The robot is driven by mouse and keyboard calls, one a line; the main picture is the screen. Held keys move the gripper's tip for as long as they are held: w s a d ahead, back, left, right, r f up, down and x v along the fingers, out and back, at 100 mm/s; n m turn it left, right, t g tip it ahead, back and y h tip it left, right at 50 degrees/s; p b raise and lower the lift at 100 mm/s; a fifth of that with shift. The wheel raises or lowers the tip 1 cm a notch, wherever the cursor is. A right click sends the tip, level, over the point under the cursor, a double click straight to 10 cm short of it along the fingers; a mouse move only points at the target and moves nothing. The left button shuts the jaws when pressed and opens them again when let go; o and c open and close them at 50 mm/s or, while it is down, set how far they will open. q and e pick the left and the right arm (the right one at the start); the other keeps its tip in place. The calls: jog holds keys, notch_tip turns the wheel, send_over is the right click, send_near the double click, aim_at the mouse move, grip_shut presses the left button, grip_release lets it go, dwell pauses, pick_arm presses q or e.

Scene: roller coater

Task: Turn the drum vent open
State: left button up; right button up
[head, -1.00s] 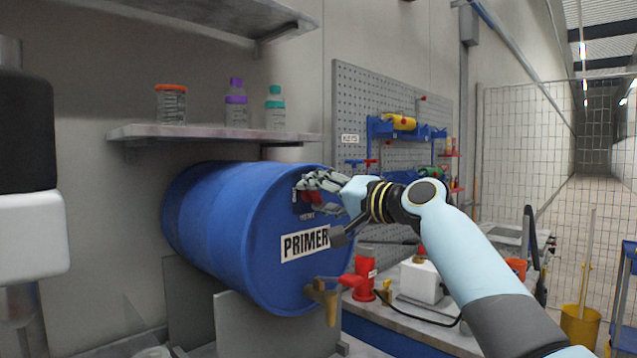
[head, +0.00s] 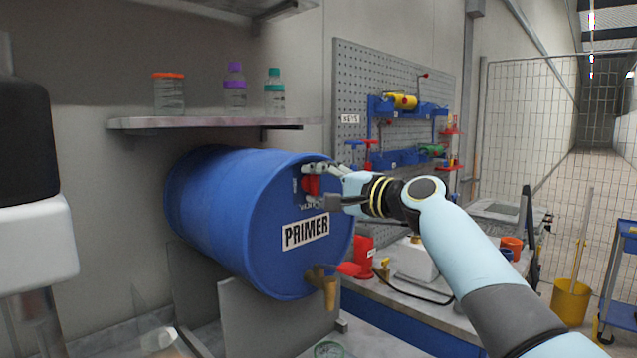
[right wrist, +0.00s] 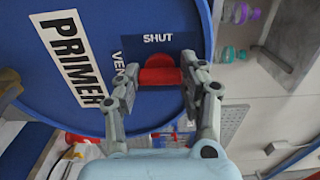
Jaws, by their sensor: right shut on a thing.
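The blue drum (head: 232,215) lies on its side with a white PRIMER label on its end face. The red vent handle (head: 311,185) sits near the top of that face, above the VENT lettering. My right gripper (head: 320,178) is shut on it. In the right wrist view the red vent handle (right wrist: 159,77) lies between the two fingers of my right gripper (right wrist: 160,72), beside the dark plate marked SHUT (right wrist: 157,38). The fingers partly cover the handle's ends. My left gripper is out of view.
A brass tap (head: 322,285) sticks out low on the drum face. A shelf (head: 210,123) with bottles is above the drum. A workbench (head: 420,318) with a red tool and a white box stands below my right forearm. A tool pegboard (head: 350,90) is behind.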

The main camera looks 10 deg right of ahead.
dwell(0.3)
jog(key=o, duration=1.2)
jog(key=shift+d, duration=0.1)
jog(key=v, duration=1.2)
